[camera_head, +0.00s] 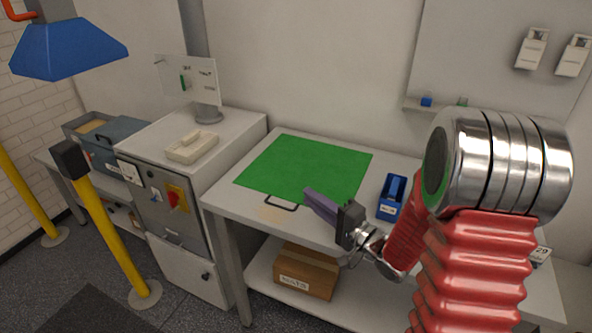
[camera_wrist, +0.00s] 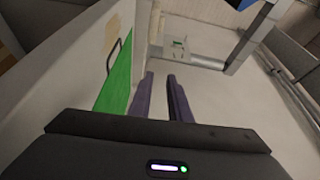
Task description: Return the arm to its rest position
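My arm, with red bellows and a silver joint, stands at the right in the head view. It reaches left over the front of the white table (camera_head: 227,205). My gripper (camera_head: 308,197) has purple fingers pointing to the upper left, above the table's front part. In the wrist view my gripper (camera_wrist: 161,77) shows its two fingers apart with nothing between them. It is open and empty. A green mat (camera_head: 305,168) lies on the table behind the fingers. It also shows at the left of the wrist view (camera_wrist: 117,88).
A blue holder (camera_head: 392,197) stands on the table close to my arm. A black handle-shaped piece (camera_head: 282,202) lies before the mat. A cardboard box (camera_head: 305,272) sits on the lower shelf. A grey cabinet (camera_head: 172,205) and yellow post (camera_head: 112,230) stand at left.

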